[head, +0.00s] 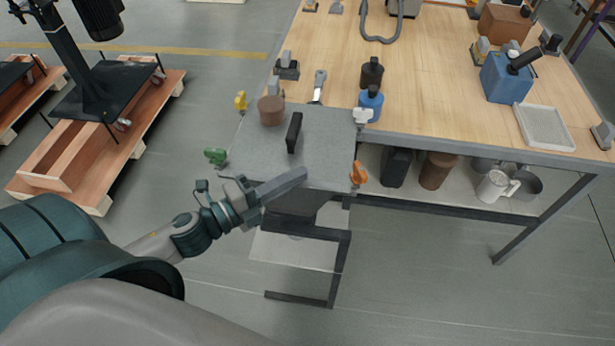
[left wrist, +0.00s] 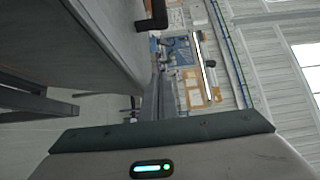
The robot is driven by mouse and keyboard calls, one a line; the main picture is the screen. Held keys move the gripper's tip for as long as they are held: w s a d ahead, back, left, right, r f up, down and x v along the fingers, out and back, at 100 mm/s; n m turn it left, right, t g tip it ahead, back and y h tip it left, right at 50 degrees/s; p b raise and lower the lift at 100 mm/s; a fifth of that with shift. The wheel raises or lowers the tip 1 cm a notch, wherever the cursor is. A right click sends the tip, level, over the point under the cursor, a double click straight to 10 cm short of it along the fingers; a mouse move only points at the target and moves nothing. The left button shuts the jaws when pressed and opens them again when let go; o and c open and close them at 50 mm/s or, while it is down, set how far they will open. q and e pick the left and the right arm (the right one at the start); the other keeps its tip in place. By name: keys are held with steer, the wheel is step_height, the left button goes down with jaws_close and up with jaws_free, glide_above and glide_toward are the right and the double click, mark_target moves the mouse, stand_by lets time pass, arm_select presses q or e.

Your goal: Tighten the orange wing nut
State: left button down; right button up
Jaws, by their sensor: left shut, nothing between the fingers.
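The orange wing nut (head: 358,174) is at the front right corner of the grey plate (head: 258,150), on the plate's edge. My left gripper (head: 304,173) is shut and empty. In the head view its fingers point right toward the orange wing nut, over or beside the plate's front edge, with a clear gap left of the nut. The fingers also show in the left wrist view (left wrist: 161,88), beside a large grey surface; I cannot make out the orange nut there. My right gripper is not in view.
Yellow (head: 240,101), green (head: 216,156) and white (head: 362,116) wing nuts sit at the other corners. A black upright handle (head: 294,132) and a brown round pot (head: 271,110) stand on the plate. A blue bottle (head: 371,104) is behind it. The floor to the right front is clear.

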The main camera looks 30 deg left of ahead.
arm_select(q)
steer(key=shift+s+a+b, duration=0.7)
steer(key=shift+s+a, duration=0.75)
steer(key=shift+a, duration=0.05)
steer(key=c, duration=1.8)
jaws_free()
steer(key=shift+r, duration=0.25)
steer(key=shift+o, duration=0.2)
steer(key=shift+r+p, duration=0.85)
steer(key=shift+p, duration=0.25)
steer(key=shift+f, duration=0.1)
